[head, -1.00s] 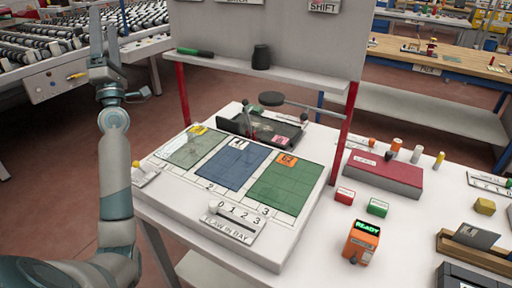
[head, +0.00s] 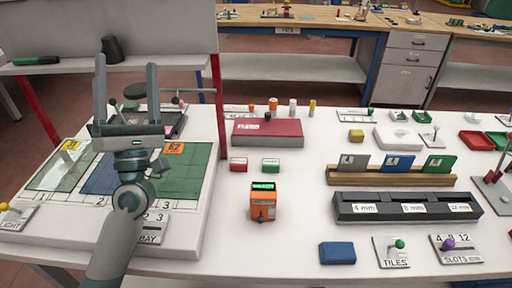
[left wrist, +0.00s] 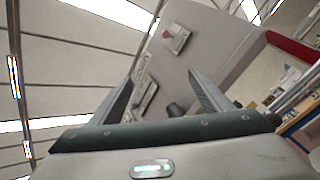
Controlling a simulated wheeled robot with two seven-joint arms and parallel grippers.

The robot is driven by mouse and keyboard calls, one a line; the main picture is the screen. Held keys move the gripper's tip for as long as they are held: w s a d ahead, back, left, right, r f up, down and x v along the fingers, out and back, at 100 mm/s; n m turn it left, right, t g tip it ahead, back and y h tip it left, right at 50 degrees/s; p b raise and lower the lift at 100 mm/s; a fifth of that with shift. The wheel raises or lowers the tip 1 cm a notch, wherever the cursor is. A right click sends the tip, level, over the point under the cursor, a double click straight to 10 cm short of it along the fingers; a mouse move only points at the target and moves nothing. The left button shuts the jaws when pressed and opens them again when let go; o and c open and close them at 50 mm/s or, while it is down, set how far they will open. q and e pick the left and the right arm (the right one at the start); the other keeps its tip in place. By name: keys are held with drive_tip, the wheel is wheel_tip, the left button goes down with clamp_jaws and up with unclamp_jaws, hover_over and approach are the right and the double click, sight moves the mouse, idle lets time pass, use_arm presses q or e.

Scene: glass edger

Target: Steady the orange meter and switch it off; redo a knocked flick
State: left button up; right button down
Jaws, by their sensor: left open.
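The orange meter (head: 263,202) stands upright on the white table, right of the board with coloured panels. Its small screen is lit green, and a dark knob or switch shows low on its front. My left gripper (head: 126,92) is open and empty, fingers pointing up, in front of the board and to the left of the meter, well apart from it. In the left wrist view the open fingers (left wrist: 158,95) point toward the upright grey panel and ceiling, and the meter is not in that view. My right gripper is not in view.
A black slotted rack (head: 405,208) and a blue block (head: 337,253) are to the right. The table in front of the meter is clear.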

use_arm(q)
drive_tip(key=s+d+f+n+g+y, duration=0.25)
drive_tip(key=d+f+n, duration=0.25)
drive_tip(key=d+f, duration=0.35)
drive_tip(key=n+g+h, duration=0.4)
drive_tip(key=g+h, duration=0.2)
drive_tip(key=g, duration=0.2)
approach(263, 202)
drive_tip(key=shift+w+d+y, duration=0.2)
drive_tip(key=shift+y, duration=0.05)
drive_tip(key=shift+w, duration=0.15)
drive_tip(key=w, duration=1.1)
drive_tip(key=shift+w, duration=0.4)
drive_tip(key=c, duration=1.3)
